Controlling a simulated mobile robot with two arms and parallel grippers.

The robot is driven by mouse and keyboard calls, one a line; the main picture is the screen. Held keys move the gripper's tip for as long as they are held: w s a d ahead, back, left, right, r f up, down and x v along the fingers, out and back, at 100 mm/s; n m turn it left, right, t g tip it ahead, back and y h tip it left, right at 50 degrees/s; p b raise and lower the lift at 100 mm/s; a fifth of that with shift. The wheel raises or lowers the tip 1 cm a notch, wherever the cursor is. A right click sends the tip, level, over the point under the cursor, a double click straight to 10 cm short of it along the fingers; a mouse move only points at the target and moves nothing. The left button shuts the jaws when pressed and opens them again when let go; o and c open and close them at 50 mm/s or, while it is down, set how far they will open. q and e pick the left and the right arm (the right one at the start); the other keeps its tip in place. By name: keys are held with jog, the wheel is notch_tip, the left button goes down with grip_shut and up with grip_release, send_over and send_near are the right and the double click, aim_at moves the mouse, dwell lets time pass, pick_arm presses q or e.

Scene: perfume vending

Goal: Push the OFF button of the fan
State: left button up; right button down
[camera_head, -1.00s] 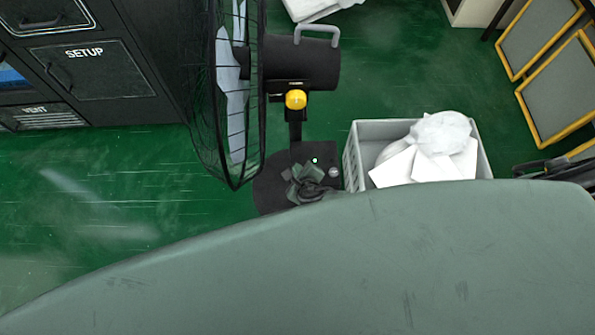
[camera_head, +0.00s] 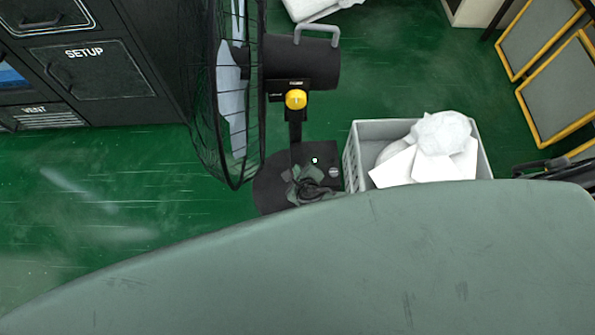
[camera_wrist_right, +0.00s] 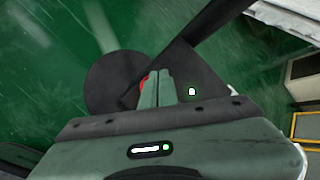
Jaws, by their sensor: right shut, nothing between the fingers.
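The fan (camera_head: 300,62) stands on the green floor, with a wire cage on its left and a dark base (camera_head: 270,190) below. My right gripper (camera_head: 306,186) is shut and empty, over the fan base. I cannot tell whether its tips touch the red button. My left gripper is not in view.
A grey crate (camera_head: 352,170) with white crumpled items stands right of the fan base. A dark cabinet (camera_head: 95,70) is at the left, and yellow-framed panels (camera_head: 540,40) are at the right. My large grey-green body part covers the lower picture.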

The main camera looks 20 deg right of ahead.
jog(key=shift+f, duration=0.45)
dwell(0.5)
jog(key=shift+r, duration=0.15)
jog(key=shift+r+p, duration=0.75)
jog(key=shift+p, duration=0.15)
notch_tip(320, 180, up, 5)
jog(key=p, duration=0.5)
jog(key=shift+r+p, duration=0.1)
jog(key=shift+p, duration=0.3)
dwell(0.4)
